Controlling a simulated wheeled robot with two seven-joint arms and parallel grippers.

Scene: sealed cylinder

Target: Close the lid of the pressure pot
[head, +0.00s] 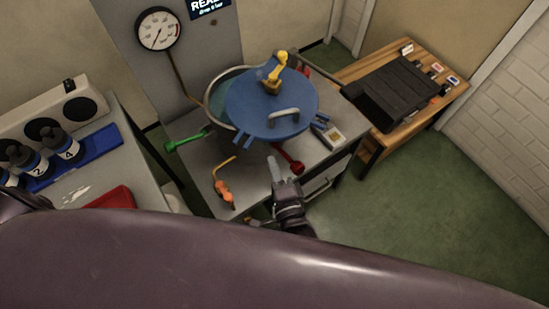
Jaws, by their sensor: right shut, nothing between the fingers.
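The pressure pot's round blue lid (250,108) lies over the grey pot (214,92) on a metal table. The lid looks shifted to the right, and the pot's rim shows at its left and back. A yellow valve piece (277,70) and a grey handle (283,115) sit on the lid. My right gripper (277,172) is shut and empty, in front of the lid near the table's front edge. It is close to a red-knobbed handle (292,163) but I cannot tell whether they touch. My left gripper is not in view.
A green-knobbed handle (185,142) sticks out left of the pot. An orange tool (224,190) lies on the table's front left. A pressure gauge (159,30) hangs behind. A wooden table (369,142) with a black case (398,90) stands right. Green floor is free at the right front.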

